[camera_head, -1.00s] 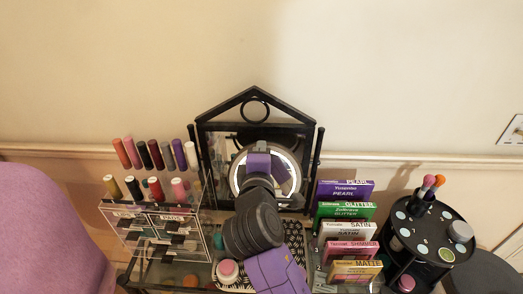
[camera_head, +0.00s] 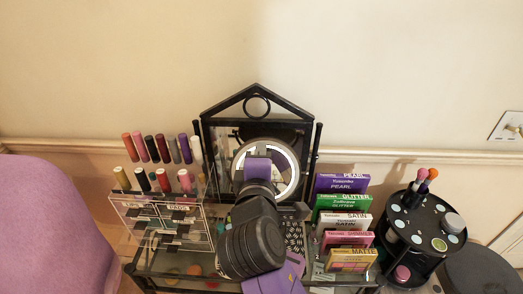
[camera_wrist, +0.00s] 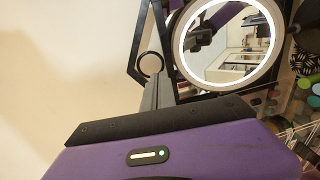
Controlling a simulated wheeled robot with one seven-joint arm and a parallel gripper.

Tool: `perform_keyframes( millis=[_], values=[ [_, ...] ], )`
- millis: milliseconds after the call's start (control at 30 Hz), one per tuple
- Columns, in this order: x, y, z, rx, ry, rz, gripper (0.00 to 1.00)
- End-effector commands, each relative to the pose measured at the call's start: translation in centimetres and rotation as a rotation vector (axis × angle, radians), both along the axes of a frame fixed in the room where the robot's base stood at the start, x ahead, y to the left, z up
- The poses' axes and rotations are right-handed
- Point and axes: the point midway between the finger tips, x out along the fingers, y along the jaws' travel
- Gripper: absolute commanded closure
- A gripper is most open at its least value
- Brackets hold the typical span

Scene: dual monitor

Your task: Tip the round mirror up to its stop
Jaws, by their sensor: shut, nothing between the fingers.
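The round mirror (camera_head: 293,168) has a bright white ring and stands inside a black house-shaped frame (camera_head: 284,97) at the back of the vanity table. In the wrist view the mirror (camera_wrist: 232,62) shows at upper right, with its ring lit and a reflection in its glass. My gripper (camera_head: 257,163) is in front of the mirror in the head view and hides its left and lower middle. In the wrist view my gripper (camera_wrist: 154,85) has its grey fingers together, left of the ring's lower edge. I cannot tell whether they touch the mirror or frame.
Lipstick-like tubes and a clear drawer box (camera_head: 160,225) stand left of the mirror. Colored palettes (camera_head: 342,203) and a black round organizer (camera_head: 425,225) stand to the right. A purple chair (camera_head: 50,230) is at far left. The wall above is clear.

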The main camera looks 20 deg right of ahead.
Motion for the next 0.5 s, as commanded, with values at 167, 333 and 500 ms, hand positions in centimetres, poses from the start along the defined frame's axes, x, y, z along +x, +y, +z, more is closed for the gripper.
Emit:
perform_keyframes(
  millis=[167,333,500],
  values=[
    [-2.5,0.9,1.1,0.0,-0.001,0.001,1.0],
    [-3.9,1.3,1.8,0.0,-0.001,0.0,1.0],
    [-4.2,1.4,2.0,-0.001,0.0,0.0,1.0]
  ],
)
